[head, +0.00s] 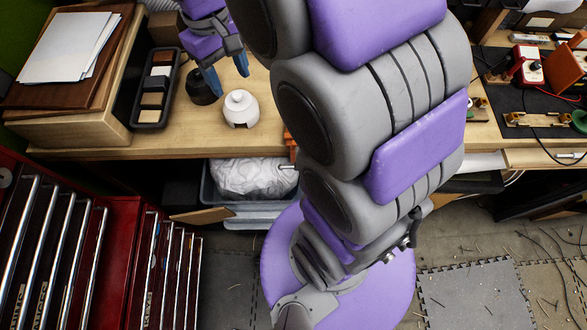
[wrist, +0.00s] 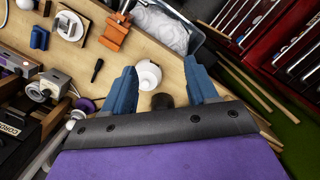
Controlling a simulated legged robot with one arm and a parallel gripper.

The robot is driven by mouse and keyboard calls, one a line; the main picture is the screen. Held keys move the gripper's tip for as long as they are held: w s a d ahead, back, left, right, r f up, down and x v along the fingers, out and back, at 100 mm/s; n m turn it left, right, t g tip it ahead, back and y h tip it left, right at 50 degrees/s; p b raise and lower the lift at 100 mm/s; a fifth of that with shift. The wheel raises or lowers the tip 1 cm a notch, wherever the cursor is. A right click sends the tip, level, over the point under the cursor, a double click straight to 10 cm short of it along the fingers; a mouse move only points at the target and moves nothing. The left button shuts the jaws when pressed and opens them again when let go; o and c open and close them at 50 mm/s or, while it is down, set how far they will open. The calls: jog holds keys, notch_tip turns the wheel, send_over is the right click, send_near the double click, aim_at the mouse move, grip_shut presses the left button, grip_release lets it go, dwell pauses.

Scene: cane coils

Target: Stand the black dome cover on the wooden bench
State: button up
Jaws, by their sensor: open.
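The black dome cover (head: 201,88) sits on the wooden bench (head: 185,135), between a black sorting tray and a white lidded pot (head: 241,110). My gripper (head: 228,75) hangs over the bench with its blue fingers pointing down, just right of the black dome cover and above the white pot. In the wrist view my gripper (wrist: 161,67) is open and empty, its fingers spread wide. There the black dome cover (wrist: 162,101) shows low between the fingers, partly hidden by the gripper's body. The white pot (wrist: 148,75) shows beyond it.
The black tray (head: 156,90) holds several sample blocks. Papers (head: 70,45) lie on a wooden box at left. A grey bin with a white bag (head: 250,178) stands under the bench. Red drawer cabinets (head: 70,250) stand front left. Orange clamps (wrist: 115,32) lie near the bench edge.

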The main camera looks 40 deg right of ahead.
jog(key=s+f+m, duration=0.1)
jog(key=s+f, duration=0.2)
jog(key=s, duration=0.8)
jog(key=s+f+m, duration=0.1)
jog(key=s+f, duration=0.2)
jog(key=s, duration=0.8)
jog(key=shift+a, duration=0.15)
